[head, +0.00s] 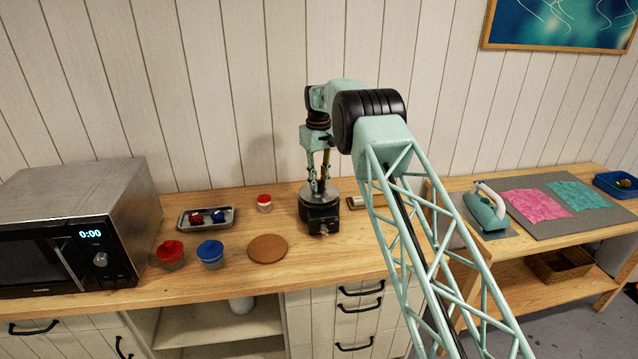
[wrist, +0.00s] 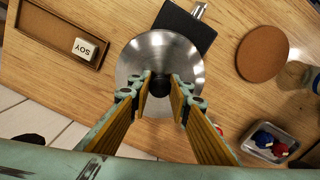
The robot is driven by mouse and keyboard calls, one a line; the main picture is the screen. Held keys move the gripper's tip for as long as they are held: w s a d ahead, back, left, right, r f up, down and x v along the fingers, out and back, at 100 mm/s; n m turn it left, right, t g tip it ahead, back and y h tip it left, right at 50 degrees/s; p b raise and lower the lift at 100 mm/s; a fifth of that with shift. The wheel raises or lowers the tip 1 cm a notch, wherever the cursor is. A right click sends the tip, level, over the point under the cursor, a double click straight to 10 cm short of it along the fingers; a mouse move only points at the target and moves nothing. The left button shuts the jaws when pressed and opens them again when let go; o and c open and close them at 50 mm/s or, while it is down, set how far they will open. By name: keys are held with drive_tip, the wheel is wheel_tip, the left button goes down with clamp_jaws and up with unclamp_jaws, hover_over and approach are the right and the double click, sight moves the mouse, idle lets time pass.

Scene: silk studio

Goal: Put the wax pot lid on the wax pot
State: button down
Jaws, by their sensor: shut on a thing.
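The wax pot lid (wrist: 185,60) is a round, shiny silver disc with a black knob. My gripper (wrist: 159,85) is shut on the knob in the wrist view, with a finger on each side. In the head view my gripper (head: 318,186) points straight down over the wax pot (head: 321,220), a black body with a small spout at its front. The wax pot's dark front part (wrist: 187,25) also shows past the lid's edge in the wrist view. The lid looks level and covers the pot's top; I cannot tell whether they touch.
A wooden tray (wrist: 50,24) with a white SOY block (wrist: 84,47) lies beside the pot. A round cork mat (head: 267,248), red (head: 171,253) and blue (head: 210,254) lidded pots, a metal tray (head: 184,222) and a small red-lidded jar (head: 264,203) stand left.

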sight(319, 182)
drive_tip(key=shift+f, duration=0.45)
drive_tip(key=c, duration=2.4)
unclamp_jaws()
drive_tip(key=shift+r, duration=0.15)
wheel_tip(319, 182, up, 13)
drive_tip(key=shift+f, duration=0.1)
